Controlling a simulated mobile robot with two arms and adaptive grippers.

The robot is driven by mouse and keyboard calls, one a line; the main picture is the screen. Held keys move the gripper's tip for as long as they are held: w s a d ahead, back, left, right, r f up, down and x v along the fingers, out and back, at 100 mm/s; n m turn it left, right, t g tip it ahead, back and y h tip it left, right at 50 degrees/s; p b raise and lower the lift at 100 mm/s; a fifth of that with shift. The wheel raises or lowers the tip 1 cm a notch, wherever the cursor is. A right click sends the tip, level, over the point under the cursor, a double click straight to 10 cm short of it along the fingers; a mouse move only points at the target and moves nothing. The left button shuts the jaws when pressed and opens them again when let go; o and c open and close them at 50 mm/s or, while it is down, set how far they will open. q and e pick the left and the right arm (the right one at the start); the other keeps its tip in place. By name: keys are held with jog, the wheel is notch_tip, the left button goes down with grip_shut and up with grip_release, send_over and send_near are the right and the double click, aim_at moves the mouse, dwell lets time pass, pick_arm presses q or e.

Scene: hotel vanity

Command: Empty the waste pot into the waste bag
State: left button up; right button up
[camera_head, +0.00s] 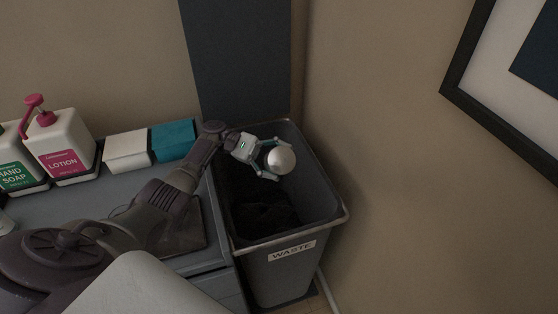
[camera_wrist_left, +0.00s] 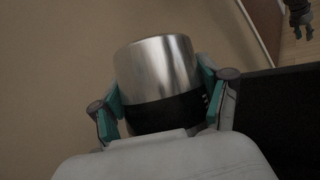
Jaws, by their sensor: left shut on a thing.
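The waste pot is a silver cylinder with a black band. In the head view the pot (camera_head: 281,159) shows a smooth rounded silver end, and its opening is hidden. My left gripper (camera_head: 269,160) is shut around it, over the open top of the grey waste container. In the left wrist view the pot (camera_wrist_left: 158,68) sits between the teal finger pads of the left gripper (camera_wrist_left: 160,95). The waste container (camera_head: 291,255) has a "WASTE" label, and dark material, perhaps the bag, lies inside. A dark gripper (camera_wrist_left: 299,14), seemingly my right, shows small at the upper right.
A grey counter (camera_head: 75,212) stands left of the container. It carries a lotion bottle (camera_head: 62,150), a hand soap bottle (camera_head: 20,165), a white box (camera_head: 127,151) and a teal box (camera_head: 173,140). Walls close in behind and right; a framed picture (camera_head: 470,40) hangs right.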

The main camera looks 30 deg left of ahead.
aim_at(279, 150)
pick_arm(q)
notch_tip(279, 150, up, 3)
jog(key=p, duration=0.3)
jog(key=shift+r, duration=0.1)
notch_tip(279, 150, down, 3)
jog(key=b, duration=0.3)
jog(key=shift+f, duration=0.2)
jog(key=shift+w+r, duration=0.1)
jog(key=shift+r, duration=0.1)
